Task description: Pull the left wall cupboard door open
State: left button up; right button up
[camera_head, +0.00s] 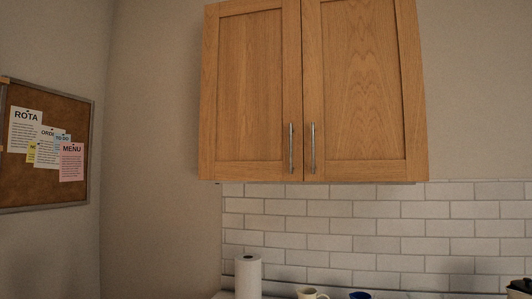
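A wooden wall cupboard with two doors hangs high on the wall in the head view. Its left door (249,90) is shut, with a vertical metal bar handle (291,148) near its lower right edge. The right door (362,90) is also shut. Its handle (312,148) stands close beside the left one, across the seam between the doors. Neither of my grippers is in view.
A white paper roll (248,277) stands below the cupboard's left part. A cork board (46,190) hangs on the left wall. The space before the doors looks clear.

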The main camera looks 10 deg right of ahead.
aim_at(251, 127)
jog(key=i+l+u, duration=0.1)
jog(key=l+u, duration=0.15)
jog(key=l, duration=0.5)
jog(key=l+u, duration=0.2)
jog(key=l, duration=0.6)
